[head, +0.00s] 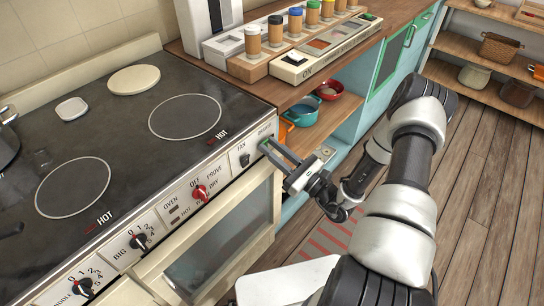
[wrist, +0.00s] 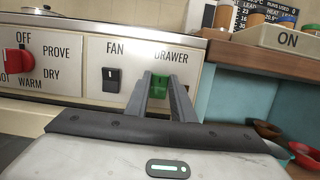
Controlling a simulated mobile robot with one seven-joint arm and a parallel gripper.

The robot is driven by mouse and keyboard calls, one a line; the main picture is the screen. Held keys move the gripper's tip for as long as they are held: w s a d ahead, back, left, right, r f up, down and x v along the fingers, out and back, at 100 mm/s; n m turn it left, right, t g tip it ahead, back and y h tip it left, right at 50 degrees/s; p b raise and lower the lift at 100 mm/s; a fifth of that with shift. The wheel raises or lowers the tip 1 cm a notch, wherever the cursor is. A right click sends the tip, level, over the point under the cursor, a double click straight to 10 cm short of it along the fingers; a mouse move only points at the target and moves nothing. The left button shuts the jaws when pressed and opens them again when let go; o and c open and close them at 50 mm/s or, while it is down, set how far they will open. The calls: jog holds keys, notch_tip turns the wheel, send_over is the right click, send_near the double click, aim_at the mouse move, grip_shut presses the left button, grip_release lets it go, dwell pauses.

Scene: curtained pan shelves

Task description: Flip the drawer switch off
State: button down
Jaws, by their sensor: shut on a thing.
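The drawer switch (wrist: 159,88) shows in the wrist view as a green rocker under the DRAWER label, at the right end of the stove's front panel. My gripper (wrist: 161,80) has its two grey fingers on either side of it, shut on it. The fingers hide parts of the switch, so I cannot tell its tilt. In the head view my gripper (head: 270,150) reaches the right end of the panel, and a bit of green shows at the fingertips.
The black fan switch (wrist: 111,80) is just left of my fingers. A red oven knob (head: 200,192) is farther left. The wooden counter (head: 262,84) with spice jars stands right of the stove.

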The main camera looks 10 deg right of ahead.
jog(key=shift+f+t+y+b, duration=0.15)
jog(key=shift+t+y+b, duration=0.15)
jog(key=shift+t+b, duration=0.15)
jog(key=c, duration=1.5)
grip_release()
jog(key=v, duration=1.7)
jog(key=shift+s+d, duration=0.15)
jog(key=shift+s, duration=0.05)
